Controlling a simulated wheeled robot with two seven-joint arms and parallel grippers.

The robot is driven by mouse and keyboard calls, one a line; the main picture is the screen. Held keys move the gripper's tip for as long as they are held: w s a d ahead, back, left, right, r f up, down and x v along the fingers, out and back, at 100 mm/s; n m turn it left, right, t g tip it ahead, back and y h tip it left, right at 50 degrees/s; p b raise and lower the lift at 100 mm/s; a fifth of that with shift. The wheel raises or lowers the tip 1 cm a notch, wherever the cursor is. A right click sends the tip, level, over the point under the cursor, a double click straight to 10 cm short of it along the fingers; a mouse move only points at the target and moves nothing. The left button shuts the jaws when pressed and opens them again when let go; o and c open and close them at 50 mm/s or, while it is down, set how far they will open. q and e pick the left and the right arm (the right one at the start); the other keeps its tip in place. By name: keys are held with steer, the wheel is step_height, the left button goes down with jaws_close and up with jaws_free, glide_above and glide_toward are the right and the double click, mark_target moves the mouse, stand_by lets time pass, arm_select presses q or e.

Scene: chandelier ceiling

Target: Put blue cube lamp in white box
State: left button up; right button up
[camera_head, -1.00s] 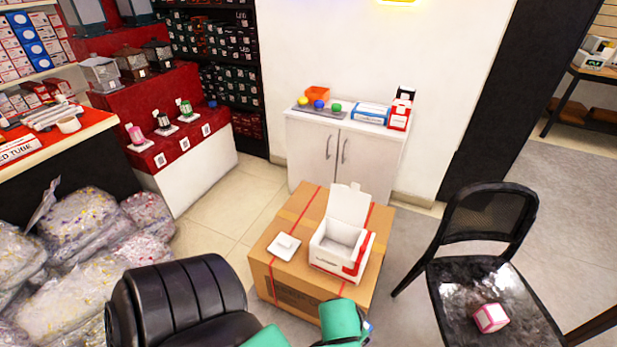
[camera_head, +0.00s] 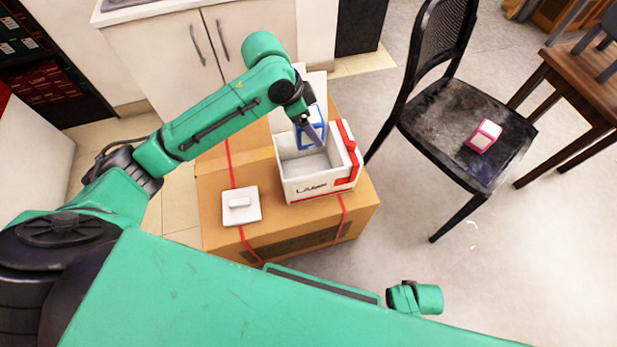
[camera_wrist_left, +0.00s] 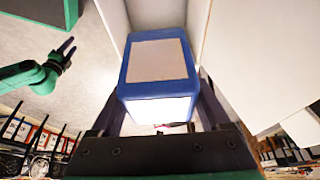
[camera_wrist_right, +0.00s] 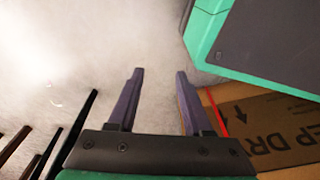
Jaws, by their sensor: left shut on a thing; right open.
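The blue cube lamp (camera_head: 311,130), with blue edges and pale faces, is held by my left gripper (camera_head: 314,132) at the open top of the white box. In the left wrist view the lamp (camera_wrist_left: 157,75) sits between the fingers of my left gripper (camera_wrist_left: 165,115), with the box's pale walls around it. The white box (camera_head: 318,190) has red on its right side and a raised flap at the back. It stands on a cardboard carton. My right gripper (camera_wrist_right: 158,75) is open and empty over the floor in the right wrist view.
The cardboard carton (camera_head: 215,175) also bears a small white plate-like piece (camera_head: 241,206). A black chair (camera_head: 425,115) on the right holds a pink cube lamp (camera_head: 484,136). A white cabinet (camera_head: 160,60) stands behind. Floor shows free at the lower right.

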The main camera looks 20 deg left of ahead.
arm_select(q)
step_height(320, 180, down, 18)
steer(key=b, duration=0.5)
steer(key=shift+a, duration=0.1)
steer(key=shift+f, duration=0.1)
arm_select(e)
steer(key=w+a+r, duration=0.3)
steer(key=w+r, duration=0.2)
steer(key=r, duration=0.6)
steer(key=shift+r+y, duration=0.2)
steer(key=shift+y, duration=0.1)
arm_select(q)
steer(key=shift+f, duration=0.1)
steer(key=o, duration=1.4)
steer(key=shift+o, duration=0.2)
steer(key=shift+a+r, duration=0.1)
steer(key=shift+r, duration=0.3)
steer(key=p+v, duration=0.4)
steer(key=v, duration=0.7)
steer(key=shift+s, duration=0.15)
arm_select(e)
step_height(320, 180, down, 9)
steer(key=s+d, duration=0.2)
steer(key=s, duration=0.1)
steer(key=shift+d, duration=0.15)
